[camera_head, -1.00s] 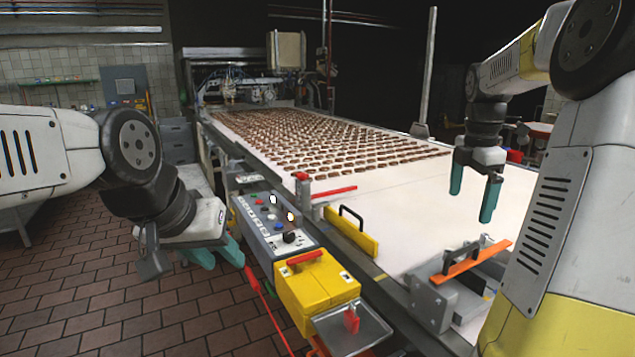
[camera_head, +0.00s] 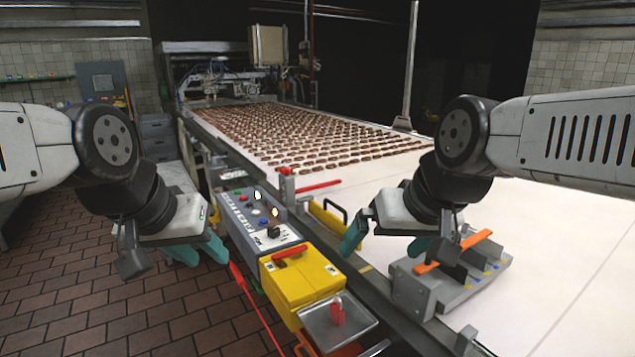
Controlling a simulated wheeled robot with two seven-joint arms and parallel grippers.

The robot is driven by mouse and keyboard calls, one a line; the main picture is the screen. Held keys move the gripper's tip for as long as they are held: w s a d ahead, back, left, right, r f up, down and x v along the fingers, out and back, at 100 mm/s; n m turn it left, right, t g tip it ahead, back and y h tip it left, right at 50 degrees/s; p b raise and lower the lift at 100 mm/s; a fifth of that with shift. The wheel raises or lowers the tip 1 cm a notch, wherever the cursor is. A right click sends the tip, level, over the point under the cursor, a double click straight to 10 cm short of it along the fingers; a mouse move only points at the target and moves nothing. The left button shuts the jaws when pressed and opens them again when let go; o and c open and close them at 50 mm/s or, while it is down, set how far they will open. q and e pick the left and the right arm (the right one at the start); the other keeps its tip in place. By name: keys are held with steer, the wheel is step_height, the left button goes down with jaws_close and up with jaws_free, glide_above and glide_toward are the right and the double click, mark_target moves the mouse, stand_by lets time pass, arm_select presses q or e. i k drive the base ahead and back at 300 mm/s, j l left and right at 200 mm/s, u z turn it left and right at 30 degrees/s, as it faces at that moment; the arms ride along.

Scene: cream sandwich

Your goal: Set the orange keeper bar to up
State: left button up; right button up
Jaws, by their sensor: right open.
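The orange keeper bar (camera_head: 427,267) lies along the top of a grey metal bracket (camera_head: 460,285) at the near right edge of the belt. Its middle is hidden behind my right gripper. My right gripper (camera_head: 385,243) is open, with one teal finger to the left of the bracket and the other close to the bar. I cannot tell whether that finger touches the bar. My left gripper (camera_head: 197,250) hangs over the floor left of the control box, its teal fingers apart and nothing seen between them.
The white belt (camera_head: 540,225) carries rows of brown sandwiches (camera_head: 310,135) farther back. A grey control box (camera_head: 255,222), a yellow box (camera_head: 300,280) and a metal tray (camera_head: 340,325) with a red padlock stand along the belt's left side. A yellow block with a black handle (camera_head: 330,220) sits at the belt edge.

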mark_target(425, 267)
steer(key=z, duration=1.25)
